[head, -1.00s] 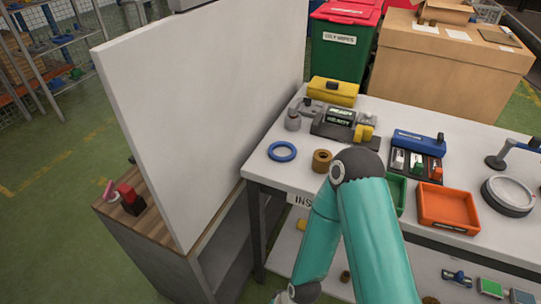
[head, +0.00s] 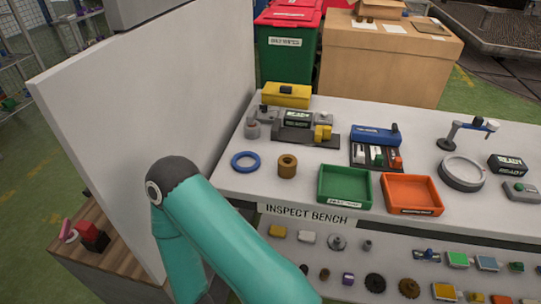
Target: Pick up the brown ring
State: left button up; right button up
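The brown ring (head: 287,166) is a short, thick-walled cylinder with a hole in its top. A teal arm of mine with a dark joint cap rises from the bottom of the head view, left of the bench's front edge. Neither gripper shows in the view.
A white panel (head: 150,105) stands left of the bench. Behind the rings are a grey device (head: 297,128) and a yellow case (head: 287,95). An orange tray (head: 411,195) sits beside the green one. Small parts lie on the lower shelf. Bench space around the brown ring is mostly clear.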

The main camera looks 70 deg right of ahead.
aim_at(287, 167)
jog(key=z, duration=0.05)
jog(key=k, duration=1.3)
jog(key=z, duration=0.55)
jog(key=i, duration=1)
jog(key=z, duration=0.45)
